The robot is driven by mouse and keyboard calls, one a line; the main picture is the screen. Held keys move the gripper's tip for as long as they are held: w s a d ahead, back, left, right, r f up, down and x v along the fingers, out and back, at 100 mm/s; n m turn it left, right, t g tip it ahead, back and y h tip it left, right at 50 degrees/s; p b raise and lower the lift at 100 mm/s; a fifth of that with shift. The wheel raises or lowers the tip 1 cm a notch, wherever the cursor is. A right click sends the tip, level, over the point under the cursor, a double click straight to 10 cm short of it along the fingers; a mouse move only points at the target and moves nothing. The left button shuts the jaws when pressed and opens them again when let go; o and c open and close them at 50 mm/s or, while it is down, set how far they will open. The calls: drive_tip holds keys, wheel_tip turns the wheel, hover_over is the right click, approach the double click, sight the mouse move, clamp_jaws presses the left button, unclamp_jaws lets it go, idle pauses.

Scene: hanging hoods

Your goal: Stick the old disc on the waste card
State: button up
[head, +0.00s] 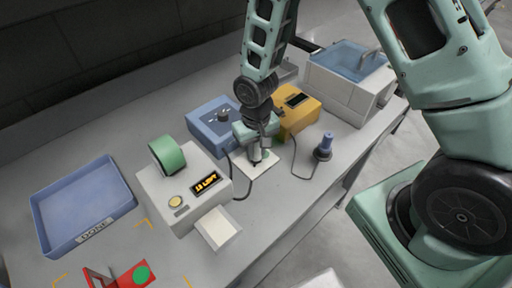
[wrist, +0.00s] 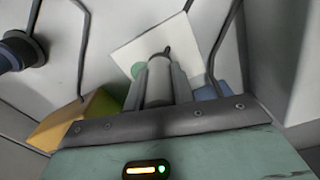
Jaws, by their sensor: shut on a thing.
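My gripper (head: 257,153) is low over a white card (head: 248,170) on the bench, in front of the blue box. In the wrist view its fingers (wrist: 160,72) are shut on a pale cylindrical tool (wrist: 158,80) with a dark narrow tip. The tip points over the white card (wrist: 148,38); I cannot tell whether it touches. In the head view another green disc (head: 141,274) lies on a red piece (head: 122,284) at the front left. Which card is the waste card is not legible.
A white dispenser (head: 180,190) with a green roll and lit display stands left of my gripper. A blue tray (head: 75,200) is far left. A blue box (head: 205,122), yellow box (head: 297,115) and blue-handled tool (head: 326,145) stand nearby. Cables cross beside the white card.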

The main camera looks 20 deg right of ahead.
drive_tip(key=shift+r+p, duration=2.55)
drive_tip(key=shift+r, duration=0.9)
drive_tip(key=shift+f, duration=0.1)
